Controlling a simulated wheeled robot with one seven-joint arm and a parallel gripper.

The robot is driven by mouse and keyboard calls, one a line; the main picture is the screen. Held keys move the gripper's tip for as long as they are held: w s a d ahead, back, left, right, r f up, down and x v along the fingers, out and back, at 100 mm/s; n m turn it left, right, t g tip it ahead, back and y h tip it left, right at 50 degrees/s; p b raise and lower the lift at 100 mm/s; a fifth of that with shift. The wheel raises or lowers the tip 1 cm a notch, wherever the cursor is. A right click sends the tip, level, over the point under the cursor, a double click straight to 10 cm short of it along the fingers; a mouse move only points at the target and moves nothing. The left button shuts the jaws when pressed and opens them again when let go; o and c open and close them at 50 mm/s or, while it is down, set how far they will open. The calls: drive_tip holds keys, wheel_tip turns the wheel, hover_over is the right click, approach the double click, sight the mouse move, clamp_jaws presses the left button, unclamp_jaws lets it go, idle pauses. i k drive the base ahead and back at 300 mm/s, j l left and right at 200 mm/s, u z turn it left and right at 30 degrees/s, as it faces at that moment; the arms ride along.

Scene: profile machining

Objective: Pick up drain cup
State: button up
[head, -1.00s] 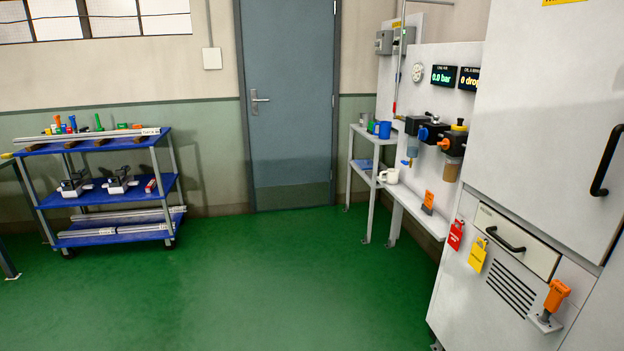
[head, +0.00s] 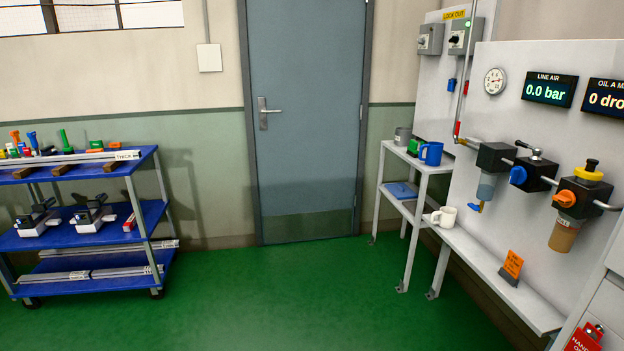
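A white cup (head: 445,217) with a handle on its left stands upright on the left end of the low grey shelf (head: 497,276). It is below and left of a clear filter bowl (head: 486,187) with a blue drain fitting. No label shows which of these is the drain cup. My gripper is not in view.
A blue cart (head: 90,263) with profiles and tools stands at the left. A grey door (head: 305,120) is in the back wall. The air panel has a lubricator (head: 565,235) at the right. An orange tag stand (head: 512,266) is on the shelf. The green floor (head: 300,300) between is clear.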

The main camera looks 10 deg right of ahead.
sight(442, 218)
drive_tip(key=i, duration=1.9)
drive_tip(key=i+j+z, duration=0.15)
drive_tip(key=i+z, duration=0.25)
drive_tip(key=i, duration=0.2)
drive_tip(key=i+j+z, duration=0.4)
drive_tip(key=i, duration=0.2)
drive_tip(key=i+j+z, duration=0.35)
drive_tip(key=i, duration=0.2)
